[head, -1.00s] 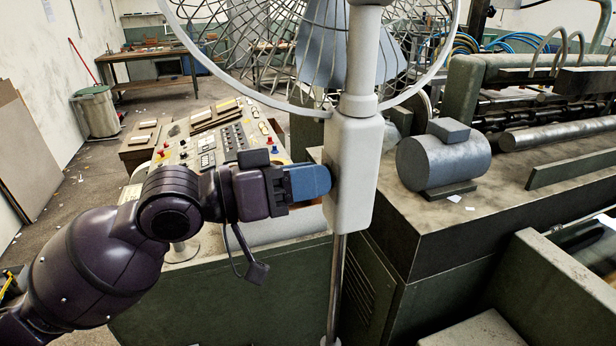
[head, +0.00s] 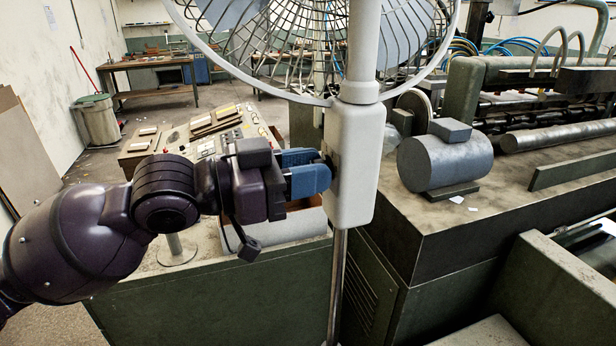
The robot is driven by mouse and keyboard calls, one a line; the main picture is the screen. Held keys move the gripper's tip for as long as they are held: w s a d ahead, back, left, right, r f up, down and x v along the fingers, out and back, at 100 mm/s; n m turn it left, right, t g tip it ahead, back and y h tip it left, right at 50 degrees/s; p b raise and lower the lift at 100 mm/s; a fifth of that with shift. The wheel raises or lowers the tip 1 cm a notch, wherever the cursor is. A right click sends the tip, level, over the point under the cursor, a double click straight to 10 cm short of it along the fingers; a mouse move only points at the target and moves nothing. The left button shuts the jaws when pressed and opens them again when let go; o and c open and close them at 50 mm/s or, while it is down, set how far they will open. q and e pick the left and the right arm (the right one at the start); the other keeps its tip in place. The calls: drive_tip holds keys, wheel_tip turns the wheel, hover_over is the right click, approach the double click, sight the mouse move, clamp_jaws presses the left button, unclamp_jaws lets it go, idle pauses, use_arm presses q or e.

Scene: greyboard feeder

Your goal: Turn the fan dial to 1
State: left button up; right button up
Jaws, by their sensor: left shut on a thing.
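A stand fan with a wire cage (head: 290,85) stands in the middle of the head view. Its pale control housing (head: 355,170) sits on the pole below the cage. A small dark dial (head: 331,166) is on the housing's left side, mostly hidden by the fingers. My left gripper (head: 325,171) reaches in from the left with its blue fingers at the housing, shut on the dial. The dial's marks and its setting cannot be seen. My right gripper is not in view.
A control desk (head: 215,135) with buttons is behind my left arm. A grey motor (head: 445,160) sits on the machine bench (head: 440,225) to the right of the fan. The fan's thin metal pole (head: 337,285) runs down in front of a green cabinet (head: 230,305).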

use_arm(q)
drive_tip(key=shift+m, duration=1.3)
drive_tip(key=shift+b, duration=0.3)
drive_tip(key=o, duration=0.9)
drive_tip(key=shift+o, duration=0.2)
drive_tip(key=shift+a, duration=0.1)
